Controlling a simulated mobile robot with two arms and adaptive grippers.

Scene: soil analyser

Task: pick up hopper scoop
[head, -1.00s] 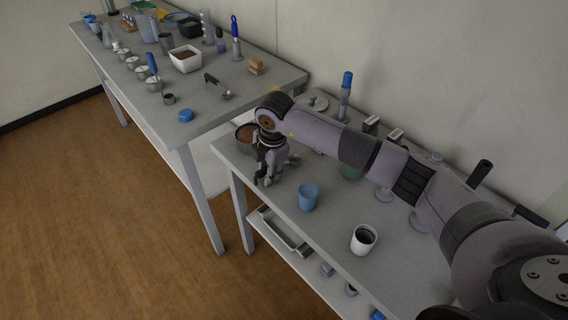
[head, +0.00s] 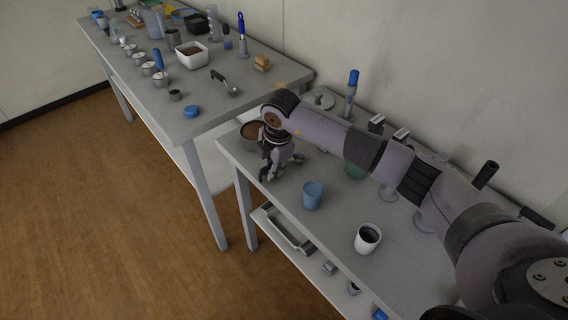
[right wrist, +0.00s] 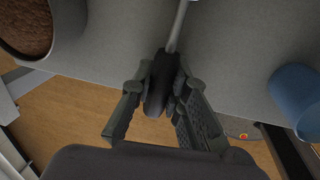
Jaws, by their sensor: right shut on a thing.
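The hopper scoop has a dark handle (right wrist: 160,82) and a thin grey metal shaft (right wrist: 179,25) in the right wrist view. My right gripper (right wrist: 158,105) is shut on the handle, with a finger on each side. In the head view my right gripper (head: 268,174) is low over the near table, beside a pot of soil. A small metal scoop end (head: 299,158) shows just right of it, partly hidden by the gripper. I cannot tell whether the scoop still touches the table. My left gripper is not in view.
The soil pot (head: 251,134) stands left of the gripper. A blue cup (head: 312,196) and a white cup (head: 368,238) stand to the right. Another black-handled scoop (head: 223,82) lies on the far table. The near table's front edge is close to the gripper.

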